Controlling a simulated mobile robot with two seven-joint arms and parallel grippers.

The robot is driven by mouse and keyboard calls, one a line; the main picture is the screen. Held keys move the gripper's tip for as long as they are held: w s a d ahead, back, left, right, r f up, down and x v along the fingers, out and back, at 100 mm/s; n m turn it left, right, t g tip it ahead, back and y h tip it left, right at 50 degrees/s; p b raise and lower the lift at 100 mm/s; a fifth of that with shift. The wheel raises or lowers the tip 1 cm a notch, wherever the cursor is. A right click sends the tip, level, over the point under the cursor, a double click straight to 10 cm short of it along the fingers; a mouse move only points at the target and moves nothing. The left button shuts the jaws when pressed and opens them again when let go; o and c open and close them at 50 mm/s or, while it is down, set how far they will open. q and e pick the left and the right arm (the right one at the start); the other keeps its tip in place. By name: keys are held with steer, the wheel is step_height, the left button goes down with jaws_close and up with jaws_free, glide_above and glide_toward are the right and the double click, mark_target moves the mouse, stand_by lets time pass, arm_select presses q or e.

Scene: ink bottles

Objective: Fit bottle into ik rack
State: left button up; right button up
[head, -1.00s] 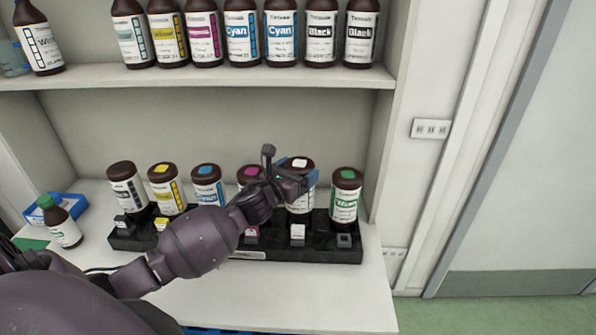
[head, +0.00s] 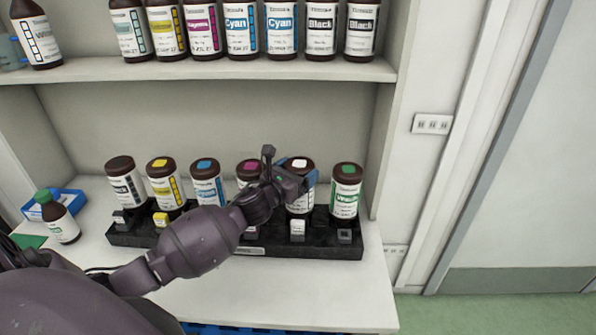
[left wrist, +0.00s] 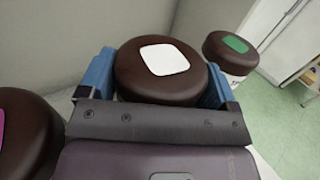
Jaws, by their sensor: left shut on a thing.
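The black ink rack (head: 330,247) lies along the lower shelf. My left gripper (head: 298,177) is shut on a brown bottle with a white square on its top (head: 299,163), with blue fingers on both sides. This bottle (left wrist: 135,72) fills the space between the fingers in the left wrist view. It looks upright at the rack, second from the right in the row. My gripper and arm hide part of it, and I cannot tell whether its lower end is fully seated. My right gripper is not in view.
A green-marked bottle (head: 346,195) stands close to the right and a magenta-marked one (head: 248,170) to the left. Black, yellow and blue-marked bottles stand farther left. A green-capped bottle (head: 60,220) leans by a blue tray (head: 70,198). The upper shelf (head: 200,70) holds more bottles.

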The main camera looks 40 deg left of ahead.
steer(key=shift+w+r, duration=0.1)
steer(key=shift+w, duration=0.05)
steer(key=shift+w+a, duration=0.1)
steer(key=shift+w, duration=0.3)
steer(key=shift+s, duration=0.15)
